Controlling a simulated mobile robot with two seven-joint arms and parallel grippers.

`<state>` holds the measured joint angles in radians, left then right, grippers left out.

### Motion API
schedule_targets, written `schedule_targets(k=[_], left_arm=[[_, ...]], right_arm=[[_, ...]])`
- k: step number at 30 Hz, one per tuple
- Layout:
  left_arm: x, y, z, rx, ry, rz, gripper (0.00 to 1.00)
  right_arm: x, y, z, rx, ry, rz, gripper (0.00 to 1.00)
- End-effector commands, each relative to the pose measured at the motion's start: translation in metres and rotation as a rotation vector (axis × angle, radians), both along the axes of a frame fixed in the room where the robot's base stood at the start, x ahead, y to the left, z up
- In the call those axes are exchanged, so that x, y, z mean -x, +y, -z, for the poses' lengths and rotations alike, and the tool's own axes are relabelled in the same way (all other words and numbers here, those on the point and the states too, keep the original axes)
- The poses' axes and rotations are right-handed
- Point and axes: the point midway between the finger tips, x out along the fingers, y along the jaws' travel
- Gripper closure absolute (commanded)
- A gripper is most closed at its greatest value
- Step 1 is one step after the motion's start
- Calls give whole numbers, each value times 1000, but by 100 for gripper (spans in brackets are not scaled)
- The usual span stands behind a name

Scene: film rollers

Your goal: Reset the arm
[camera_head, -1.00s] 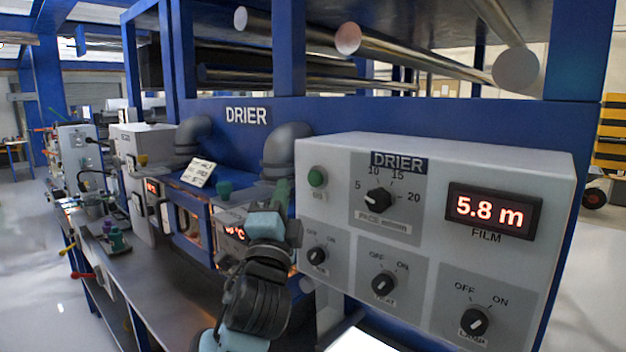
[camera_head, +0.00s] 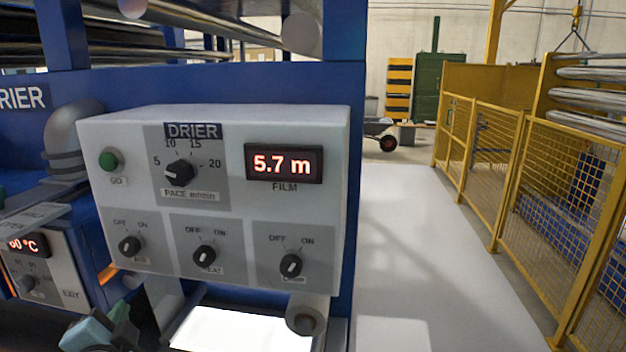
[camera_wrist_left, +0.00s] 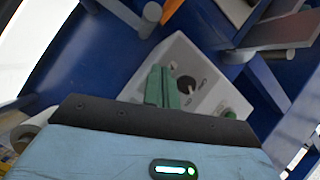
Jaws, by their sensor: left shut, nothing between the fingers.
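My left gripper (camera_head: 123,314) shows only in part at the bottom left of the head view, below the white drier control box. In the left wrist view its green fingers (camera_wrist_left: 159,87) are together, with nothing between them. Beyond them is a pale panel (camera_wrist_left: 180,62) with a black knob (camera_wrist_left: 187,84); I cannot tell whether the fingers touch it. My right gripper is in neither view.
The drier control box (camera_head: 225,125) has several knobs, a green button (camera_head: 109,160) and a display (camera_head: 284,163) reading 5.7 m. A smaller panel (camera_head: 50,275) is at left. Open floor (camera_head: 405,240) lies right, bounded by a yellow fence (camera_head: 500,190).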

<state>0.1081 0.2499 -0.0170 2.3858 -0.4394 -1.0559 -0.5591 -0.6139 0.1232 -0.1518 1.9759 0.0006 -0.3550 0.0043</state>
Motion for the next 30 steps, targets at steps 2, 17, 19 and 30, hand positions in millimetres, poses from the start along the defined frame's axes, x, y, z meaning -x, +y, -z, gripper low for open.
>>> schedule_targets(k=[2, 17, 19, 30], left_arm=[[17, -10, 46, 116, 108, 4, 100], [190, -85, 238, 739, 729, -167, 100], [213, -93, 249, 792, 792, -202, 100], [284, -123, 285, 962, 970, -311, 100]], right_arm=[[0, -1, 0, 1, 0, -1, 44], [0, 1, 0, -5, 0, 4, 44], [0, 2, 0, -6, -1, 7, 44], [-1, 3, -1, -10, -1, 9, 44]])
